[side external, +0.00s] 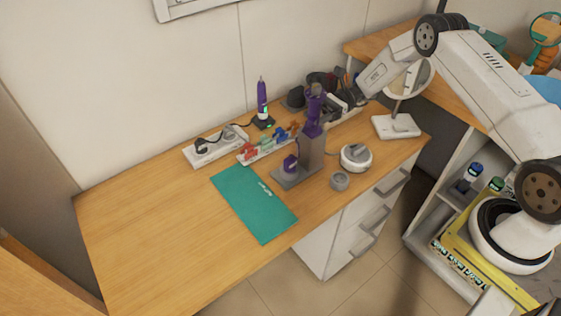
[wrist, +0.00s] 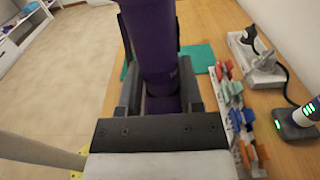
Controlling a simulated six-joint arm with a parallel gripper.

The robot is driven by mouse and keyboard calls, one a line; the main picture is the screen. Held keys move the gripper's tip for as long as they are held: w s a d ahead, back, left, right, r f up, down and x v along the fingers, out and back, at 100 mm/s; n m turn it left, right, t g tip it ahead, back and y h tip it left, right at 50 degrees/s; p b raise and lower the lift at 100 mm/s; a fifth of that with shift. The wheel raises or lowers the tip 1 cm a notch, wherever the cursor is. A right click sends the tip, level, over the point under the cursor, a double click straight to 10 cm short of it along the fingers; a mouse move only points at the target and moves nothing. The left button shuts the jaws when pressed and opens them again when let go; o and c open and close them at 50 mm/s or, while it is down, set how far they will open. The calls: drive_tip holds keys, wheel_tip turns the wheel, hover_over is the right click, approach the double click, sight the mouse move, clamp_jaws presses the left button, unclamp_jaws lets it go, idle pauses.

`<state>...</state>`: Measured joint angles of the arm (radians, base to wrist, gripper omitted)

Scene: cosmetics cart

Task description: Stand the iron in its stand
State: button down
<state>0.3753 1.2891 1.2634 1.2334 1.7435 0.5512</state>
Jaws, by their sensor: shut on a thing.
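A slim purple iron with a dark tip (side external: 262,96) stands upright in its small black stand (side external: 264,123), with a green light low on it, at the back of the desk. In the wrist view, the stand (wrist: 296,124) shows at the right edge. My gripper (side external: 324,96) is away from it, to the right. It is shut on a thick purple tool (side external: 313,108), which looks like a hair dryer, at the top of a grey post (side external: 312,150). In the wrist view the tool (wrist: 152,40) fills the space between my jaws (wrist: 160,92).
A row of coloured clips (side external: 272,142) and a white power strip (side external: 213,147) lie left of the post. A green mat (side external: 252,203) lies in front. A round white device (side external: 356,157) and a mirror base (side external: 396,126) stand right. The desk's left part is clear.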

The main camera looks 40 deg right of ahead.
drive_tip(key=shift+f, duration=0.1)
drive_tip(key=shift+c, duration=0.8)
unclamp_jaws()
drive_tip(key=shift+f, duration=0.1)
drive_tip(key=shift+d, duration=0.1)
drive_tip(key=d+r, duration=0.4)
drive_tip(key=r, duration=0.3)
drive_tip(key=shift+d+r, duration=0.15)
drive_tip(key=shift+d, duration=0.25)
idle(0.4)
